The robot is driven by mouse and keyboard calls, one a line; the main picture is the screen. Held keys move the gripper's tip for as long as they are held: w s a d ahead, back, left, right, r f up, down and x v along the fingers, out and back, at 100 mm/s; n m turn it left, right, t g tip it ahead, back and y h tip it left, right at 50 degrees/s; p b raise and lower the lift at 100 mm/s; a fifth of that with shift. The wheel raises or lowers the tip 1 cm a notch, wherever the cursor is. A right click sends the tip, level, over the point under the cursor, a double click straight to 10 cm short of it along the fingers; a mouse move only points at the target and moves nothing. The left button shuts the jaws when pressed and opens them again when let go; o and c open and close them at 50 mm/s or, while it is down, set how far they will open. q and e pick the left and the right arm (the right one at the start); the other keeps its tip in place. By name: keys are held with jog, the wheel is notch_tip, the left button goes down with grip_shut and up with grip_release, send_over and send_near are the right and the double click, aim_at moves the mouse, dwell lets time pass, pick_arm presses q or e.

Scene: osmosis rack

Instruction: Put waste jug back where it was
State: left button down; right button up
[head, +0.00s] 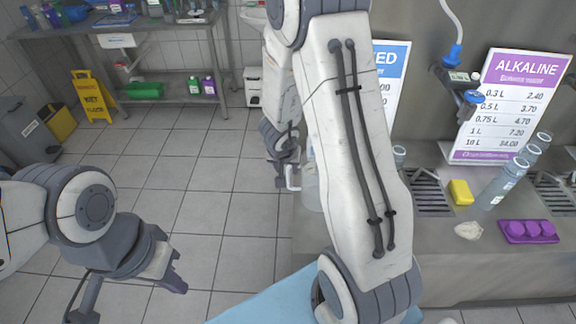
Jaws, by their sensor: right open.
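A pale, translucent container (311,188), which looks like the waste jug, shows as a narrow strip at the counter's left end. My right arm hides most of it, and I cannot tell what it rests on. My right gripper (287,178) is open, just left of the container, beside a small white part that may be its handle. I cannot tell whether they touch. My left gripper (172,272) is low at the left over the tiled floor, with nothing visible in it. Its finger gap is unclear.
The grey counter (440,270) at right holds a yellow sponge (460,192), a purple tray (528,231), clear bottles (503,184) and an ALKALINE price sign (512,105). A yellow wet-floor sign (91,96) and a metal table (180,32) stand behind. Mid-left floor is clear.

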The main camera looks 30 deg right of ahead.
jog(key=s+a+r+n+y+p, duration=0.1)
jog(key=a+r+n+y, duration=0.1)
jog(key=a+r, duration=0.35)
jog(key=s+a+r+n+y, duration=0.2)
jog(key=a+r+n, duration=0.1)
jog(key=a, duration=0.6)
jog(key=s+a+r+n+y+p, duration=0.1)
jog(key=a+r+n+y, duration=0.1)
jog(key=a+r, duration=0.35)
jog(key=s+a+r+n+g, duration=0.2)
jog(key=s+a+n, duration=0.4)
jog(key=s, duration=0.5)
pick_arm(q)
notch_tip(320, 180, up, 2)
jog(key=shift+r, duration=0.25)
pick_arm(e)
jog(key=s+d+r+n+g+h, duration=0.1)
jog(key=s+d+h, duration=0.1)
jog(key=s, duration=0.6)
jog(key=shift+s+d+r+n+g, duration=0.3)
jog(key=shift+s+d+r+n, duration=0.1)
jog(key=shift+d, duration=0.2)
pick_arm(q)
notch_tip(320, 180, down, 5)
jog(key=b, duration=0.5)
jog(key=shift+r, duration=0.2)
pick_arm(e)
notch_tip(320, 180, down, 5)
jog(key=shift+w+r, duration=0.1)
jog(key=shift+r, duration=0.1)
